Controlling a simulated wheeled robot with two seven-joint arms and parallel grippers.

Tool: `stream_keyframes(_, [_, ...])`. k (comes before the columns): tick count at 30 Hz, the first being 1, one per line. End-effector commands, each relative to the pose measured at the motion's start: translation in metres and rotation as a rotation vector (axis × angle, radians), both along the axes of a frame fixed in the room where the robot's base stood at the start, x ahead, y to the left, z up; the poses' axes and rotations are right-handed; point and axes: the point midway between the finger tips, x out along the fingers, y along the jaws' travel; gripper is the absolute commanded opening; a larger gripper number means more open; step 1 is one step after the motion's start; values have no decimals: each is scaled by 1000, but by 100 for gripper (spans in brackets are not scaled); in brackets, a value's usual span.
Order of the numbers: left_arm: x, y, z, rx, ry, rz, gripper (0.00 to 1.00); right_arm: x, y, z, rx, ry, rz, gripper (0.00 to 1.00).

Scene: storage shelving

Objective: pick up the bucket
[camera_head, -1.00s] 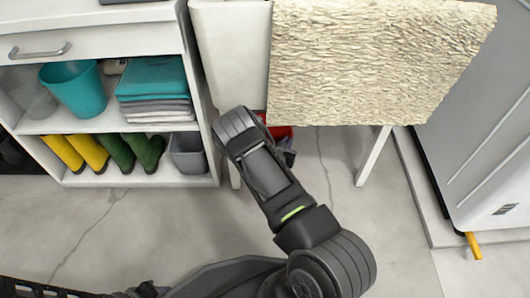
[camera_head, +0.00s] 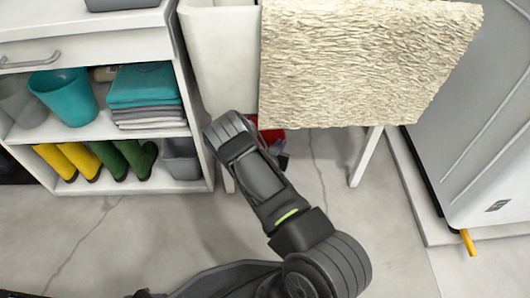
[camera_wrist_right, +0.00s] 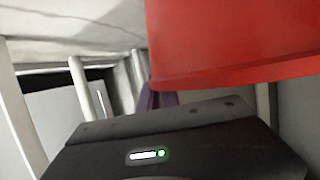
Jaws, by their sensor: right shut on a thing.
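A red bucket (camera_head: 272,135) shows only as a small patch under the front edge of the rough cream-coloured top. My right forearm and the edge of the top hide most of it. In the right wrist view the bucket (camera_wrist_right: 235,45) fills the upper right, just above the dark gripper body. My right gripper (camera_head: 281,153) is at the bucket and shut on it. The fingertips and the exact place of contact are hidden. My left gripper is not in view.
A white shelf (camera_head: 205,172) at left holds a teal bin (camera_head: 64,95), folded towels (camera_head: 148,97), yellow and green boots and a grey bin (camera_head: 182,158). A table leg (camera_head: 366,158) stands right of my arm. A grey appliance (camera_head: 490,150) is far right. Floor in front is clear.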

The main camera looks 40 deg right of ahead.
Motion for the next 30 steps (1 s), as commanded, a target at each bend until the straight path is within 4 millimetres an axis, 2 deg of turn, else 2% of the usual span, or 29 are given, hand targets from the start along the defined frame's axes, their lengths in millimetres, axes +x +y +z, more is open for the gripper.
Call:
stream_keyframes(2, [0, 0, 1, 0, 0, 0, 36, -1, 3, -2, 8, 6, 2, 0])
stream_keyframes(5, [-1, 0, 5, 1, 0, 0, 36, 0, 3, 6, 8, 6, 3, 0])
stream_keyframes(8, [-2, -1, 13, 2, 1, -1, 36, 0, 2, 21, 6, 5, 3, 0])
stream_keyframes(15, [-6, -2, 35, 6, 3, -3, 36, 0, 1, 70, 3, 2, 0, 0])
stream_keyframes(19, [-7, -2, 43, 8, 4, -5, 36, 0, 1, 90, 3, 1, 1, 0])
stream_keyframes(23, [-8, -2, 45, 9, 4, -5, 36, 0, 1, 99, 2, 2, 1, 0])
stream_keyframes(30, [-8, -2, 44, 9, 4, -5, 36, 0, 1, 99, 1, 2, 0, 0])
